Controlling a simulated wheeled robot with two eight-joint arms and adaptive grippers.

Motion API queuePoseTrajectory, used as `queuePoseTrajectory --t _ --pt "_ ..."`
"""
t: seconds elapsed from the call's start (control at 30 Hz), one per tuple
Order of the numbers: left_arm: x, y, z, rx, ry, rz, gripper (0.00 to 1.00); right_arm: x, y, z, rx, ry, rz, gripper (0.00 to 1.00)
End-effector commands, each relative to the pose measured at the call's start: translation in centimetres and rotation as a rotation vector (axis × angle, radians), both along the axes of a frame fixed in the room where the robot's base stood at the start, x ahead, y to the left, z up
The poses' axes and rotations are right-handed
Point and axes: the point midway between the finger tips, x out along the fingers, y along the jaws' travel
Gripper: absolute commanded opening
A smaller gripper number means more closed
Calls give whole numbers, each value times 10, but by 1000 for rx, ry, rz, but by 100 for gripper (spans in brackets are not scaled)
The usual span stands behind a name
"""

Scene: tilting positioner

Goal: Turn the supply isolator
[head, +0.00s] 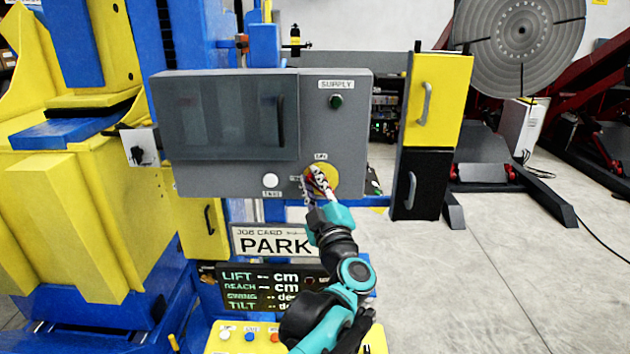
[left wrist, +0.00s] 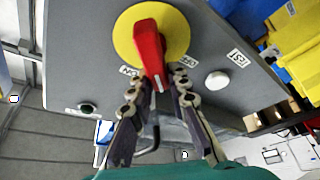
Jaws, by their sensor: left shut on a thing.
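The supply isolator is a red handle (left wrist: 149,45) on a yellow disc (left wrist: 124,38), set in the front of a grey cabinet (head: 230,180). In the head view the yellow disc (head: 332,177) shows at the cabinet's lower right, partly covered by my gripper. My left gripper (head: 315,180) is shut on the handle; in the left wrist view its two fingers (left wrist: 157,82) lie either side of the handle's end. The handle points toward the gripper in that view. The small labels around the disc are partly hidden. My right gripper is not in view.
A dark green SUPPLY lamp (head: 336,102) sits above the isolator, and a white button (head: 270,181) sits left of it. Below are a PARK card (head: 272,241) and a display (head: 250,287). A yellow and black cupboard (head: 437,100) stands right.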

Motion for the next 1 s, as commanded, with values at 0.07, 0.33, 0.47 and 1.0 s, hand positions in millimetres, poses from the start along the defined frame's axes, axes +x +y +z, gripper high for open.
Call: queuePoseTrajectory --t 0.07,0.33,0.47,1.0 --pt "0 1 -1 -74 1 1 0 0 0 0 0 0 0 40" --pt "0 4 -6 -329 1 1 0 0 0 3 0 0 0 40" --pt "0 6 -9 -444 2 0 0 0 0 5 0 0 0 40" --pt "0 7 -17 -741 1 2 0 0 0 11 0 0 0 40"
